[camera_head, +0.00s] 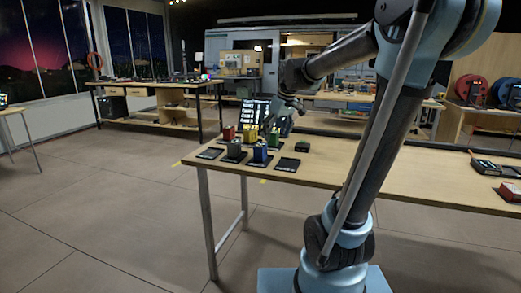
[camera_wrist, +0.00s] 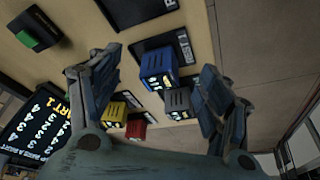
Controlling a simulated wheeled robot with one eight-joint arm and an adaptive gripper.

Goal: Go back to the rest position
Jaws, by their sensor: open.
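My gripper (camera_wrist: 160,65) is open and empty, its two fingers spread wide in the wrist view. In the head view the gripper (camera_head: 287,112) is above the far side of the workbench, just behind the small blocks. A blue block (camera_wrist: 157,66) shows between the fingers, apart from them.
A display with text (camera_head: 255,110) stands behind the blocks. Dark items (camera_head: 485,165) lie at right. The floor at left is clear.

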